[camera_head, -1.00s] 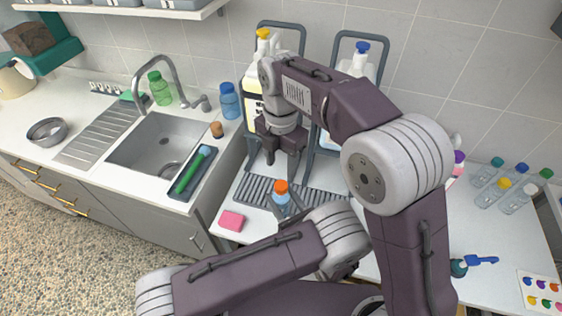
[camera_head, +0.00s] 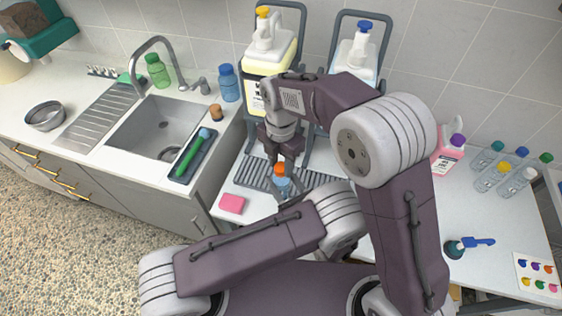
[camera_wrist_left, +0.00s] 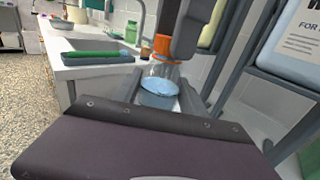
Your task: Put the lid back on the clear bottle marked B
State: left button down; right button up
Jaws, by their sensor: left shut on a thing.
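A small clear bottle with blue contents (camera_head: 283,188) is held in my left gripper (camera_head: 290,197) above the front of the grey slatted rack. It also shows in the left wrist view (camera_wrist_left: 160,88). An orange lid (camera_head: 280,170) sits at the top of its neck and shows too in the left wrist view (camera_wrist_left: 162,46); I cannot tell whether it is fully seated. My right gripper (camera_head: 279,159) points down right at the lid, one dark finger beside it in the left wrist view. Its grip on the lid is unclear. No letter B is legible.
Large pump jugs with yellow (camera_head: 262,12) and blue (camera_head: 364,26) tops stand behind the arms. A pink sponge (camera_head: 232,204) lies left of the bottle. The sink (camera_head: 163,130) is at the left.

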grip_shut()
jog(key=m, duration=0.3)
jog(key=shift+m, duration=0.4)
jog(key=m, duration=0.6)
jog(key=shift+m, duration=0.3)
jog(key=m, duration=0.6)
jog(key=shift+m, duration=0.3)
jog(key=m, duration=0.9)
jog(key=shift+m, duration=0.3)
jog(key=m, duration=1.4)
jog(key=shift+f, duration=0.1)
jog(key=o, duration=0.6)
grip_release()
jog(key=shift+c, duration=0.2)
jog(key=shift+r, duration=2.3)
